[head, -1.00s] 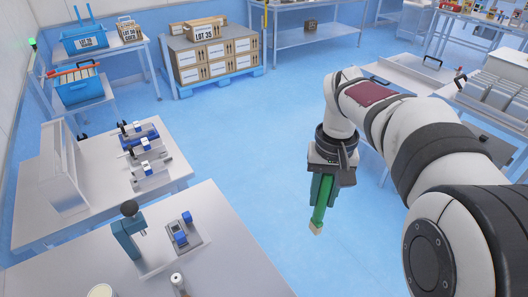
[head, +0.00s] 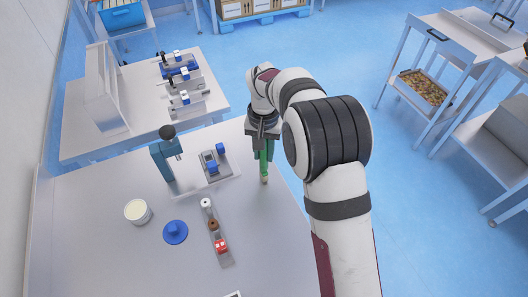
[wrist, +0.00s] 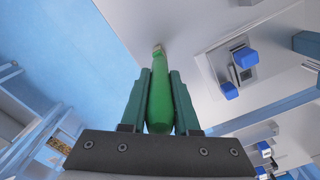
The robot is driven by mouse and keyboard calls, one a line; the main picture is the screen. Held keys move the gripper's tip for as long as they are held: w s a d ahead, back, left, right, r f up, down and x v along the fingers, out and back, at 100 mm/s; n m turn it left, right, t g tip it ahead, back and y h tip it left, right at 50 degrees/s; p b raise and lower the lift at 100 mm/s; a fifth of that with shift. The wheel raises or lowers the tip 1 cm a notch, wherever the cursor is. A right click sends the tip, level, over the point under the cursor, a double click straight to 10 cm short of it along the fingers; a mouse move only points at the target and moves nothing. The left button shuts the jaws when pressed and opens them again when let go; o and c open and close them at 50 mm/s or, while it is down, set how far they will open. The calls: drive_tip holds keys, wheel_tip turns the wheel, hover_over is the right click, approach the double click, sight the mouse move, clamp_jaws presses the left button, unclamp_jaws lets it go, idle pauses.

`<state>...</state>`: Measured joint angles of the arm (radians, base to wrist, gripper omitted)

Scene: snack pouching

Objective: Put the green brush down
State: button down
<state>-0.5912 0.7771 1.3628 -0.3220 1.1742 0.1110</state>
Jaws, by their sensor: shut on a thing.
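The green brush (head: 264,152) is in my gripper (head: 262,150), which is shut on its handle. The brush hangs with its pale bristle tip downward, over the right edge area of the grey table (head: 100,225). In the wrist view the green brush (wrist: 160,98) lies between the two dark green fingers of my gripper (wrist: 160,88), its tip pointing away towards the table. I cannot tell whether the tip touches the table.
On the table stand a blue press (head: 165,158), a fixture plate with blue clamps (head: 213,162), a white cup (head: 137,211), a blue knobbed disc (head: 175,232) and a narrow tray with small items (head: 222,258). Bare tabletop lies right of the tray.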

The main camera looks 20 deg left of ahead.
drive_tip(key=shift+f, duration=0.3)
drive_tip(key=c, duration=0.7)
unclamp_jaws()
drive_tip(key=shift+o, duration=0.2)
wheel_tip(320, 180, up, 12)
drive_tip(key=shift+r, duration=0.2)
drive_tip(key=s+d+r+m, duration=0.1)
drive_tip(key=s+d+r, duration=0.15)
drive_tip(key=d, duration=0.35)
drive_tip(key=s+d+r+m, duration=0.1)
drive_tip(key=s+d+r, duration=0.15)
drive_tip(key=d, duration=0.35)
drive_tip(key=s+d+f+m, duration=0.1)
drive_tip(key=s+d, duration=0.3)
drive_tip(key=s, duration=0.3)
drive_tip(key=s+d+f+m+y, duration=0.1)
drive_tip(key=s+d+f+m, duration=0.1)
drive_tip(key=s, duration=0.6)
drive_tip(key=s+d+f+m, duration=0.2)
drive_tip(key=s+d, duration=0.3)
drive_tip(key=s, duration=0.2)
drive_tip(key=shift+s+d+y, duration=0.2)
drive_tip(key=shift+d+y, duration=0.1)
drive_tip(key=shift+y, duration=0.1)
drive_tip(key=shift+f, duration=0.1)
